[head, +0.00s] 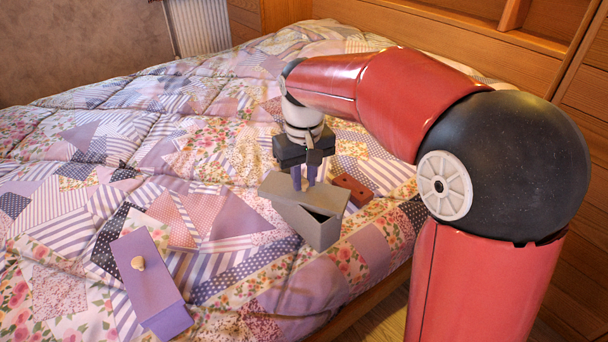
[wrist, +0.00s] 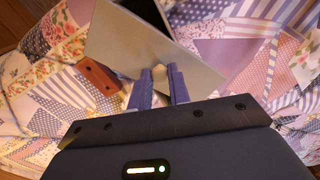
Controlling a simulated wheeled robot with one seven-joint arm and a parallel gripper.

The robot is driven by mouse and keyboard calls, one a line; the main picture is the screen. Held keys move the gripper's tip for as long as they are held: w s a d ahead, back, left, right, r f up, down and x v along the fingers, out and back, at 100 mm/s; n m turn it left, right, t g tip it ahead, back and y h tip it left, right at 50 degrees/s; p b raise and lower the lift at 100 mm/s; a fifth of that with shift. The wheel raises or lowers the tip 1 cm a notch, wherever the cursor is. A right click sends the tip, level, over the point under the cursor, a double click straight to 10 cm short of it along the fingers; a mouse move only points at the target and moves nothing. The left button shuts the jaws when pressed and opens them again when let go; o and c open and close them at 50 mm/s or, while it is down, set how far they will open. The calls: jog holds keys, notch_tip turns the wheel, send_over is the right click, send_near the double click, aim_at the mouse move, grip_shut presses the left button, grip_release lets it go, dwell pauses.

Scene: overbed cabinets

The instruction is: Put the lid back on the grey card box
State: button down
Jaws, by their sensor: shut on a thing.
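The grey card box (head: 316,232) stands on the bed, with a dark gap showing at its top near the front right corner. Its grey lid (head: 279,185) lies over the top, skewed rather than flush. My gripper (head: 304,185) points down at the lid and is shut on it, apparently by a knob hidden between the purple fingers. In the wrist view my gripper (wrist: 162,72) is over the lid (wrist: 192,66), and a dark opening (wrist: 150,12) shows at the top. I cannot tell whether the lid rests on the rim or hangs just above it.
A purple box (head: 150,280) with a wooden knob lies at the front left. A red-brown block with holes (head: 352,189) is close behind the grey box, to its right. The patchwork quilt (head: 215,190) is otherwise mostly clear. The bed edge (head: 365,310) is just in front.

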jog(key=c, duration=1.2)
grip_release()
jog(key=shift+c, duration=0.2)
jog(key=shift+o, duration=0.4)
jog(key=o, duration=0.4)
jog(key=shift+r, duration=0.1)
jog(key=shift+r+p, duration=3.15)
jog(key=shift+r, duration=0.25)
